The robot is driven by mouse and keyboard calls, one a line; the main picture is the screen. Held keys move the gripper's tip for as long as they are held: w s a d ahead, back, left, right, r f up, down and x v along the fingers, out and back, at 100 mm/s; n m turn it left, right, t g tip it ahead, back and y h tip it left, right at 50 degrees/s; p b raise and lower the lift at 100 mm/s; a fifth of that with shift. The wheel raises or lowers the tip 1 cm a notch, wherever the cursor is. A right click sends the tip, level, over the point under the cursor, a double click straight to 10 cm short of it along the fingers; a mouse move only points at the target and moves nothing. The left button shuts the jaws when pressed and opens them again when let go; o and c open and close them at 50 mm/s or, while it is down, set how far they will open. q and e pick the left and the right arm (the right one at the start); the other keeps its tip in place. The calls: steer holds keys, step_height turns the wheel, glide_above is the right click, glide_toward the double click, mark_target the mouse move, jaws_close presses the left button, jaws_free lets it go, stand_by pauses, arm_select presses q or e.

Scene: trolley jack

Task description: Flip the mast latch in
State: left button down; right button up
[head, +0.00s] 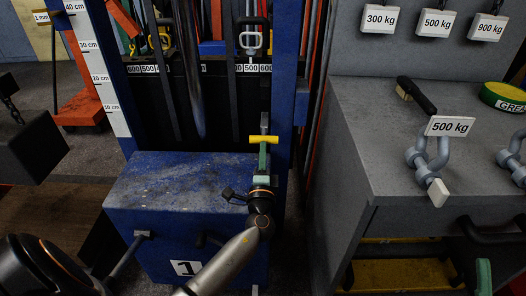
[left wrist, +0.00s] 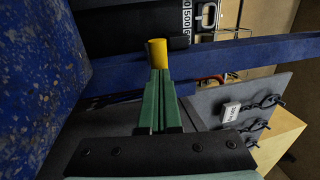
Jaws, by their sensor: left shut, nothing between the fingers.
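The mast latch is a yellow crossbar (head: 264,139) on a grey metal piece, low on the inner side of the right blue mast post (head: 285,70). It stands just above the blue jack body (head: 185,190). My left gripper (head: 263,150), with green fingers, is shut and empty, its tips right at the yellow bar. In the left wrist view, the shut green fingers (left wrist: 160,80) point at the yellow latch end (left wrist: 157,53). I cannot tell whether they touch it. The fingers hide part of the latch's lower side. My right gripper does not show.
A grey bench (head: 370,140) stands close on the right, with a shackle (head: 428,158) tagged 500 kg on it. Black forks (head: 186,70) hang between the mast posts. A dark block (head: 30,148) hangs at the left. A narrow gap separates jack and bench.

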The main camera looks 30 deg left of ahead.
mark_target(263, 139)
arm_select(q)
steer(key=shift+w+a, duration=0.15)
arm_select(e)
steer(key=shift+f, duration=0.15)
arm_select(q)
steer(key=w+a+b, duration=0.2)
steer(key=w+b, duration=0.1)
steer(key=shift+w+a+f+b, duration=0.1)
steer(key=shift+w+b, duration=0.2)
steer(key=shift+w+a, duration=0.15)
steer(key=shift+w, duration=0.05)
steer(key=shift+r, duration=0.35)
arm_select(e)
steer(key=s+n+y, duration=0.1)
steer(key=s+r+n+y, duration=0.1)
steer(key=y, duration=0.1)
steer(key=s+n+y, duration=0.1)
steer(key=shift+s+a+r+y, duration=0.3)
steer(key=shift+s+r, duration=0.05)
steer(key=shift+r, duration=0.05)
arm_select(q)
steer(key=shift+a, duration=0.1)
